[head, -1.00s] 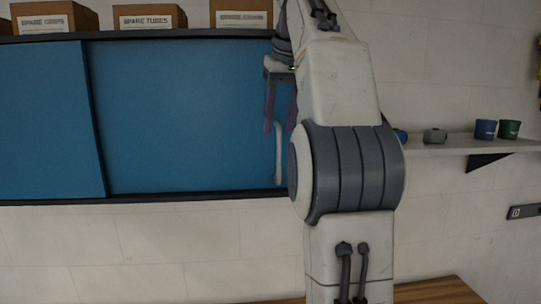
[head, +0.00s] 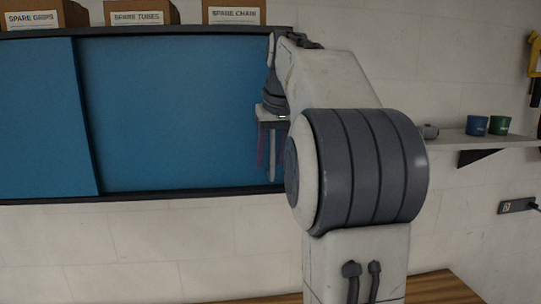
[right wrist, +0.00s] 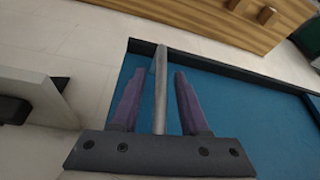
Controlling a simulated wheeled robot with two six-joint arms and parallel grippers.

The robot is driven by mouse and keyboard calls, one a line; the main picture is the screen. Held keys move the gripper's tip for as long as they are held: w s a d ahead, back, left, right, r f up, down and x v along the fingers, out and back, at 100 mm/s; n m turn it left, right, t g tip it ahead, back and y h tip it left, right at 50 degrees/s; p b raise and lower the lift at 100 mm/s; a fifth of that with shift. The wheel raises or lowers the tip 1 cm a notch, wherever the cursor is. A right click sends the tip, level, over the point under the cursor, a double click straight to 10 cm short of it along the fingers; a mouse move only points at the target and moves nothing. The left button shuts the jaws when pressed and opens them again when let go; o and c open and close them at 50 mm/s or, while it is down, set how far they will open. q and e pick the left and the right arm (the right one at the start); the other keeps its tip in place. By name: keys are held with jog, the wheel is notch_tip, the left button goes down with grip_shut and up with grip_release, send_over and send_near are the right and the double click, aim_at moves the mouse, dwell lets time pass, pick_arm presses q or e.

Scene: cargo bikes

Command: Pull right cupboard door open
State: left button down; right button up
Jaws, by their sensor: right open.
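The cupboard has blue sliding doors in a dark frame. Its right door (head: 175,115) spans the middle of the head view and looks closed. A pale upright bar handle (right wrist: 160,90) stands near that door's right edge. My right gripper (head: 271,158) is open at the handle, its purple fingers pointing down in the head view. In the right wrist view my right gripper (right wrist: 161,74) has one finger on each side of the bar, with gaps showing between. The arm hides part of the cupboard's right end. My left gripper is not in view.
Boxes labelled spare grips (head: 45,15), spare tubes (head: 140,14) and spare chain (head: 234,14) stand on the cupboard. A wooden surface (head: 440,288) lies below.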

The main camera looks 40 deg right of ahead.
grip_shut()
dwell(1.4)
